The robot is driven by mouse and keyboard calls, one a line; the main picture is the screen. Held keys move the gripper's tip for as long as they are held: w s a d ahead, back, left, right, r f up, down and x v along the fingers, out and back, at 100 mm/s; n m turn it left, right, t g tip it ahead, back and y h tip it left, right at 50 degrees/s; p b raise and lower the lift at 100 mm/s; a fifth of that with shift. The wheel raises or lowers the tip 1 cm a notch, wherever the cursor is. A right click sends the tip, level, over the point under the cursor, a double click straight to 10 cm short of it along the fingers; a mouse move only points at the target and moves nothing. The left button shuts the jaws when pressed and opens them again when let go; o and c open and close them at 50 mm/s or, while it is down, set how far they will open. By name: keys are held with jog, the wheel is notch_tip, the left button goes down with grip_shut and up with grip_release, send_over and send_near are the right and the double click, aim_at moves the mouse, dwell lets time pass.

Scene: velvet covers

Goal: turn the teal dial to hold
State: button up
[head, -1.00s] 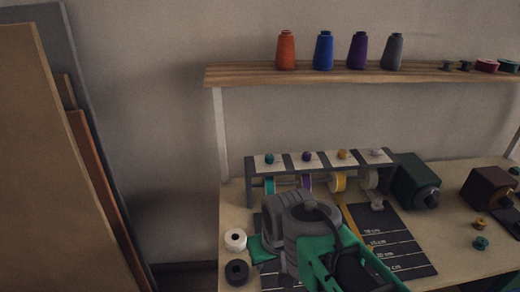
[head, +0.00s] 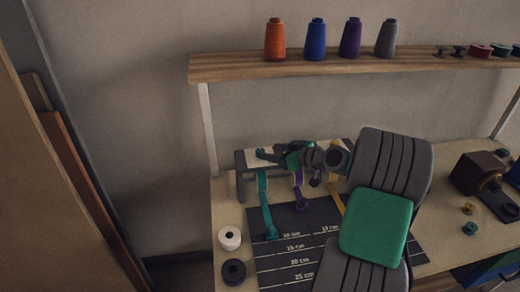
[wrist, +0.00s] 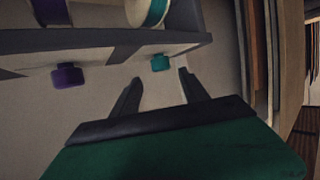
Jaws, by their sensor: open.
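The rack (head: 240,176) stands on the bench with dials along its top. In the wrist view the teal dial (wrist: 160,62) is a small knob on the rack's pale strip, with a purple dial (wrist: 68,77) beside it. My gripper (wrist: 159,76) is open, its two dark fingers pointing toward the teal dial, which shows just beyond and between their tips. In the head view my gripper (head: 267,154) reaches leftward over the rack's left end and partly hides the dial there. Any markings around the dial are too small to read. A teal ribbon (head: 265,205) hangs below.
A dark measuring mat (head: 285,262) lies before the rack. White (head: 230,238) and black (head: 233,271) rolls stand at its left. A purple ribbon (head: 299,190) hangs beside the teal one. A wooden shelf (head: 230,67) with thread cones is above; a brown box (head: 478,172) stands right.

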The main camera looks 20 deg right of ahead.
aim_at(262, 151)
jog(key=p+x, duration=0.1)
jog(key=x, duration=0.6)
jog(key=shift+s+p, duration=0.1)
jog(key=shift+p, duration=0.2)
jog(key=shift+c, duration=0.2)
grip_shut()
